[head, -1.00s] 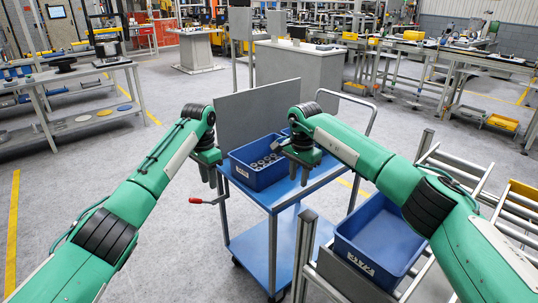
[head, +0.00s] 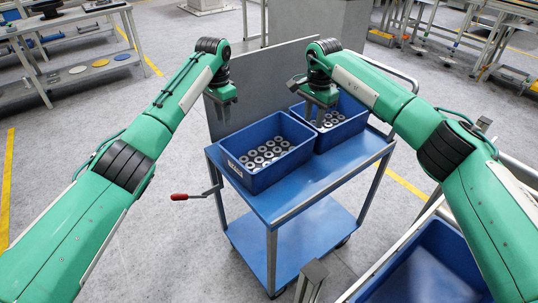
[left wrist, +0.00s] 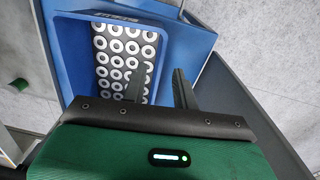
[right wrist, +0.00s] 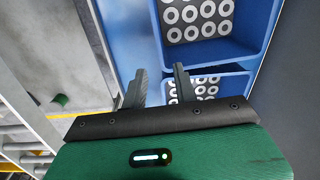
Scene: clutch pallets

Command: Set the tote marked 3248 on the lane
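Two blue totes holding grey ring-shaped parts stand on the blue cart (head: 290,204). The nearer tote (head: 262,182) is left of the farther tote (head: 346,133). The nearer tote's front label is too small to read, so I cannot tell which tote is 3248. My left gripper (head: 222,112) is open and empty, above the nearer tote's back left side; its fingers stand apart in the left wrist view (left wrist: 158,88). My right gripper (head: 318,110) is open over the farther tote, its fingers apart in the right wrist view (right wrist: 158,82). The roller lane (right wrist: 18,145) shows at the left there.
Another blue tote (head: 425,285) sits at the lower right, partly hidden by my right arm; its label is out of sight. A grey upright panel (head: 270,78) rises behind the cart.

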